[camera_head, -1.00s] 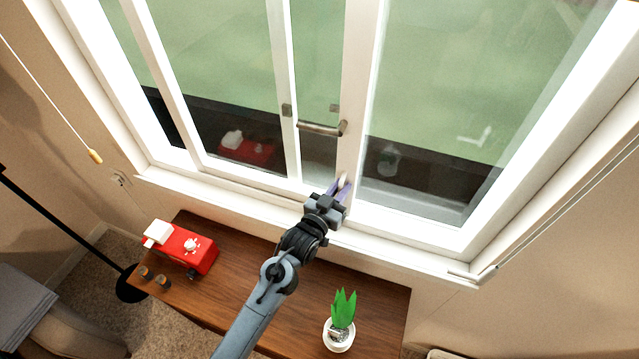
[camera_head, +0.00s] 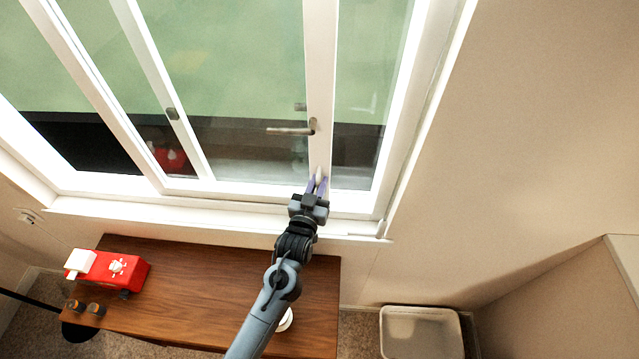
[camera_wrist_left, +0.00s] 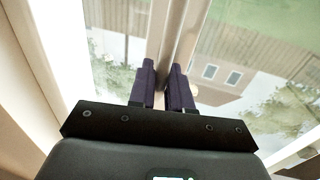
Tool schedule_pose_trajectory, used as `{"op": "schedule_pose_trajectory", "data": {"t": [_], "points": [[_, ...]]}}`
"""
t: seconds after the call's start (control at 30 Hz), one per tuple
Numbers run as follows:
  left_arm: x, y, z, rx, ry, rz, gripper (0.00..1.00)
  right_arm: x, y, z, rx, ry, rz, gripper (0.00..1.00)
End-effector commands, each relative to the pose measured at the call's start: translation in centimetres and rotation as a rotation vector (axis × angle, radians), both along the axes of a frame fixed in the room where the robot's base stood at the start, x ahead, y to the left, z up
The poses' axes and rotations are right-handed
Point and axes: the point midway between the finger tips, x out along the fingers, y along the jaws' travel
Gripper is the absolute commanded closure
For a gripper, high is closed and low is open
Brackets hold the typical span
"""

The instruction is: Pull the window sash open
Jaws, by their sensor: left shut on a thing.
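The window sash (camera_head: 322,90) is a white-framed glass pane. Its upright stile carries a metal handle (camera_head: 290,130). My left gripper (camera_head: 317,183) is at the bottom of this stile, below the handle, with its purple fingers shut on a pale part of the sash. In the left wrist view, the fingers (camera_wrist_left: 166,85) close on either side of a beige upright bar in front of the glass. A strip of glass shows between the stile and the right window frame (camera_head: 405,115). My right gripper is not in view.
A wooden table (camera_head: 190,275) stands below the sill, with a red box-like object (camera_head: 107,268) on its left. A white pot (camera_head: 285,320) is partly hidden behind my left arm. A pale bin (camera_head: 420,330) stands at the lower right, near the wall.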

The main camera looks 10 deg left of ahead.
Motion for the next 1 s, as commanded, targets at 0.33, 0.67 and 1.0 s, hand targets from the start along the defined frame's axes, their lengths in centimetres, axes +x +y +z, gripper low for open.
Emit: {"op": "schedule_pose_trajectory", "data": {"t": [0.33, 0.67, 1.0], "points": [[0.0, -0.1, 0.1, 0.000, -0.002, -0.001, 0.69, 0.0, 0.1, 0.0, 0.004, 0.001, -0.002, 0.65], [-0.1, 0.0, 0.0, 0.000, 0.000, -0.001, 0.69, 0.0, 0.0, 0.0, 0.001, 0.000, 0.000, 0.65], [-3.9, 0.3, -0.3, 0.000, 0.001, -0.002, 0.69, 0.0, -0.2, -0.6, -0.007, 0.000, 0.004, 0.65]]}}
